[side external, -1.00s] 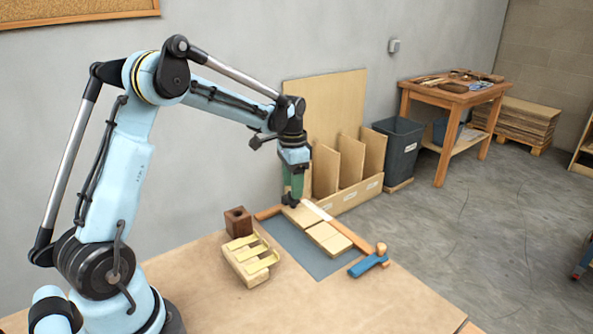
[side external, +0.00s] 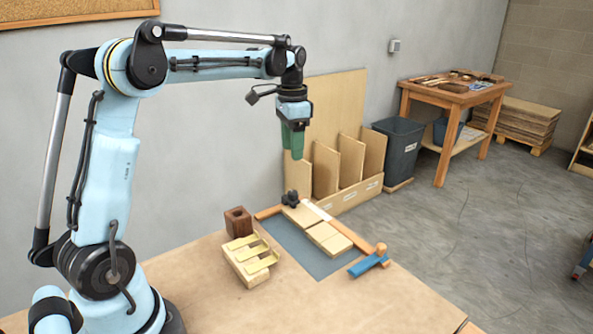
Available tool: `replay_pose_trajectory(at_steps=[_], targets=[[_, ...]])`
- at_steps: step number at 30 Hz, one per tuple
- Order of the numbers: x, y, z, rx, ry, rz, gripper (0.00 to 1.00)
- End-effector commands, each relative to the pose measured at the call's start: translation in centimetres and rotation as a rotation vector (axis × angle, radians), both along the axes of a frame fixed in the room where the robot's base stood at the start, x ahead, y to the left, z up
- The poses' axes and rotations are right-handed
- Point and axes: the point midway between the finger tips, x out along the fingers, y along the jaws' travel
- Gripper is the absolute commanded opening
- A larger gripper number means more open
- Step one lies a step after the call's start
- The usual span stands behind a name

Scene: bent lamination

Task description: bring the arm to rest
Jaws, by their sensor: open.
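My gripper (side external: 293,150), with green fingers, hangs in the air above the worktable (side external: 350,295), pointing down. It is open and I see nothing between its fingers, though the gap is hard to make out from this side. Below it, apart from it, a small black knob-like piece (side external: 290,198) stands at the back end of the pale wooden boards (side external: 328,238). The boards lie on a grey mat (side external: 285,237).
A wooden block with a hole (side external: 238,222) and a slotted pale form (side external: 250,262) stand left of the mat. A blue tool (side external: 367,264) lies at its right front. An upright panel rack (side external: 345,195) stands behind. The air around my gripper is clear.

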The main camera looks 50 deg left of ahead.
Motion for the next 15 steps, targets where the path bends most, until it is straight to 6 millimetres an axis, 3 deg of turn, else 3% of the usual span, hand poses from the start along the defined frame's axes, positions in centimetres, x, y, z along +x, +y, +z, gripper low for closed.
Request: replay_pose_trajectory(at_steps=[7,15], targets=[[-0.6,-1.3,0.6,0.010,-0.030,0.012,0.56],[-3.9,-6.6,2.1,0.039,-0.191,0.081,0.56]])
